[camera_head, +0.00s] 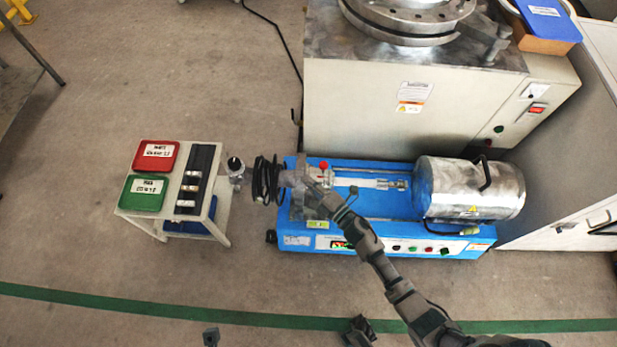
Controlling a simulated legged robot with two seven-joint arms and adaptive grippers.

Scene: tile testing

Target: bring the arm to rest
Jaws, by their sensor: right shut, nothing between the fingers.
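My right arm comes in from the lower right and reaches over the front left part of the blue test machine (384,243). Its right gripper (312,194) is near the machine's left end, beside the clamp with a red knob (323,166). The gripper is shut and holds nothing. I cannot tell whether it touches the machine. The fingertips are hard to make out against the grey metal parts.
A small table (223,211) at left bears a red tray (157,156), a green tray (144,194) and a black rack (208,163). Black coils (268,181) are at the machine's left end. A large cabinet (350,110) stands behind. Floor in front is mostly clear.

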